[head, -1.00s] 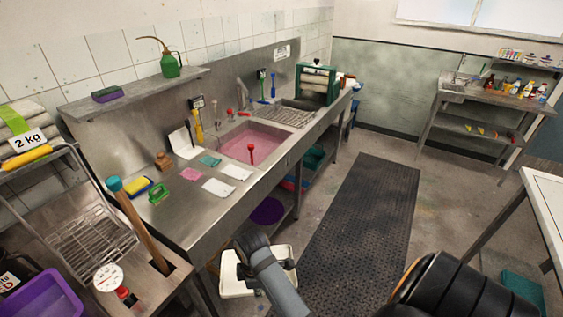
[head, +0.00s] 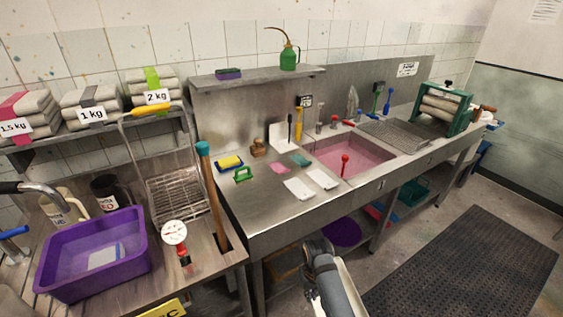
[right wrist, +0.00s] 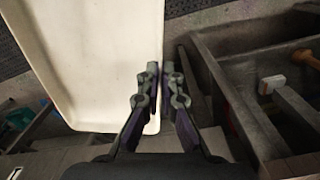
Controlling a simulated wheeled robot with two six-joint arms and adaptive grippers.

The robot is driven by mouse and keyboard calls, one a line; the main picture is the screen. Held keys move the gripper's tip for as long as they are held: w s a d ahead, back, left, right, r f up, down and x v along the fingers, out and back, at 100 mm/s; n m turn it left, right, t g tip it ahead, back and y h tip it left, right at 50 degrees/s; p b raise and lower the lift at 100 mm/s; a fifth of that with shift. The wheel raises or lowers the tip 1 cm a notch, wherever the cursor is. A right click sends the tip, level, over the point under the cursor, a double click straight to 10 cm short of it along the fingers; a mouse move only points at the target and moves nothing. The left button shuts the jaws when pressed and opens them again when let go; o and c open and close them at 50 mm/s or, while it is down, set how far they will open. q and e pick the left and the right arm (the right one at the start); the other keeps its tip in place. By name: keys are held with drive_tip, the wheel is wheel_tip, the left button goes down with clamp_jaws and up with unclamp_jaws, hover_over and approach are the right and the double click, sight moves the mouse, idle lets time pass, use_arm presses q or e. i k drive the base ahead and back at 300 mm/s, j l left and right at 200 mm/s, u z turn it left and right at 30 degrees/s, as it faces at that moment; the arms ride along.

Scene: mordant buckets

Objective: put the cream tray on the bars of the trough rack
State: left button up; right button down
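The cream tray (right wrist: 95,60) fills the upper left of the right wrist view. Its side rim lies between the two fingers of my right gripper (right wrist: 160,92), which is shut on it. In the head view my right gripper (head: 318,248) is low in front of the counter, and only a pale strip of the tray (head: 352,290) shows beside my arm. A metal rack of bars (head: 396,137) lies on the counter to the right of the pink-filled trough (head: 345,158). It looks empty, and the tray is well apart from it.
A red-handled item (head: 345,162) stands in the trough. A green roller press (head: 440,110) stands right of the bars. White cards (head: 300,188) lie on the near counter. A wire rack (head: 180,195) and purple tub (head: 95,255) stand left. A dark floor mat (head: 465,265) is clear.

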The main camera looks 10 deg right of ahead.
sight(392, 134)
drive_tip(key=i+l+u, duration=0.1)
drive_tip(key=l+u, duration=0.15)
drive_tip(key=l, duration=1.7)
drive_tip(key=k+l+u, duration=0.1)
drive_tip(key=l+u, duration=0.2)
drive_tip(key=l, duration=1.7)
